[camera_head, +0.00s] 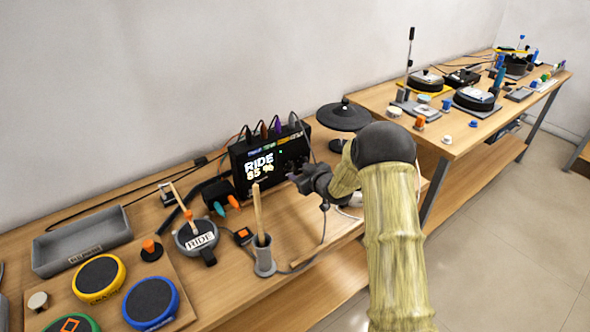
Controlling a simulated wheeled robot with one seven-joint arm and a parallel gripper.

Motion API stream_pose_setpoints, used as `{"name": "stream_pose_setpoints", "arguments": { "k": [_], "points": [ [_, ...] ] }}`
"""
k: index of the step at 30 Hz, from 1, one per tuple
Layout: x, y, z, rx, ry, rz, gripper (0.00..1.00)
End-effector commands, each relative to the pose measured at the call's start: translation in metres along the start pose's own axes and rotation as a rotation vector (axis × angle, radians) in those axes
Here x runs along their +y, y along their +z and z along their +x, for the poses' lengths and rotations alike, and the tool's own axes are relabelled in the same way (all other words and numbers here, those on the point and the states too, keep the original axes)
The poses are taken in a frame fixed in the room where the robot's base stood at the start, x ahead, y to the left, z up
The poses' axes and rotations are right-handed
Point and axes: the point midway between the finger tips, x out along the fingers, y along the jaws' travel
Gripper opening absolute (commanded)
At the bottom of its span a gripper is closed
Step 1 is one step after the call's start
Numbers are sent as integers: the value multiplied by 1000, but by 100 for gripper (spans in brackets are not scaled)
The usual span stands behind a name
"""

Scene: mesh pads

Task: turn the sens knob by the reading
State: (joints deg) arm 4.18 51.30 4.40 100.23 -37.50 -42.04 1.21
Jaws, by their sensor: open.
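A black display module (243,171) stands on the wooden table against the wall. Its screen reads "RIDE" with a percentage below that looks like 85 %. My gripper (297,176) is open at the module's lower right, close to its front. I cannot tell whether it touches the module. The sens knob cannot be made out; the gripper covers part of the module's front.
Yellow (97,278) and blue (151,303) mesh pads lie at the front left, beside a grey tray (50,254). A grey cup (264,264) with an upright stick stands below my gripper. A dark cymbal (343,114) is behind my arm. Cables run across the table.

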Motion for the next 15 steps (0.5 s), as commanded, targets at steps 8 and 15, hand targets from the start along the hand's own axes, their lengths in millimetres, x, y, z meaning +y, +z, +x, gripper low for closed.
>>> {"name": "stream_pose_setpoints", "arguments": {
  "k": [8, 15],
  "points": [
    [0, 0, 34, 0, -1, 1, 47],
    [0, 0, 40, 0, 0, 1, 47]
  ]
}}
